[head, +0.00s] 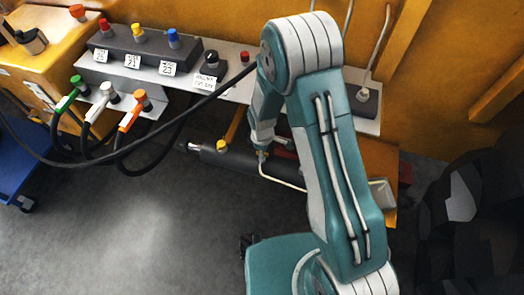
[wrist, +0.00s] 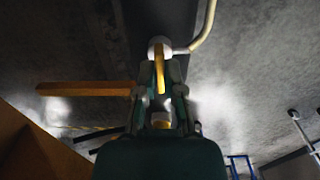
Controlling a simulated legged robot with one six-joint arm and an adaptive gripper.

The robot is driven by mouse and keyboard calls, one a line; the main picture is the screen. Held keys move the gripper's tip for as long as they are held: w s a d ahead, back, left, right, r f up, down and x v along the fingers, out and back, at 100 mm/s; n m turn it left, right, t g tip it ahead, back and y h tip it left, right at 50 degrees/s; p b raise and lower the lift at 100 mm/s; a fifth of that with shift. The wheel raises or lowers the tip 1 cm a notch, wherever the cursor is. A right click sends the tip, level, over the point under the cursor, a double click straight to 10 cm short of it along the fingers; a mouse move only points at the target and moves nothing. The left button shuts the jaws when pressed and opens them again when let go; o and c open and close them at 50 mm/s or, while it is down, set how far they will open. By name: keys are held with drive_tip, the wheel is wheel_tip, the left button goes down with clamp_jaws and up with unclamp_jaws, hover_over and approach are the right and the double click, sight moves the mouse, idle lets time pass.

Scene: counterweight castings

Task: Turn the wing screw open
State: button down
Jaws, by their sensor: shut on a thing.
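In the wrist view the wing screw (wrist: 160,75) is a yellow, flat, narrow piece standing between my gripper's fingers. My gripper (wrist: 162,92) has one finger on each side of it and is shut on it. A pale round fitting (wrist: 158,43) sits just beyond the screw, and a cream tube leaves it to the right. In the head view my gripper (head: 262,150) points down at a dark cylinder (head: 225,160). The wing screw is too small and too covered to make out there. How far the screw is turned I cannot tell.
A grey shelf (head: 233,93) behind carries red, yellow and blue knobs and a black dial. Green, white and orange hose plugs (head: 106,95) hang at left. A small tray (head: 383,193) stands right.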

drive_tip(key=c, duration=0.8)
unclamp_jaws()
drive_tip(key=shift+o, duration=0.2)
wheel_tip(320, 180, up, 12)
drive_tip(key=shift+w+a+f, duration=0.1)
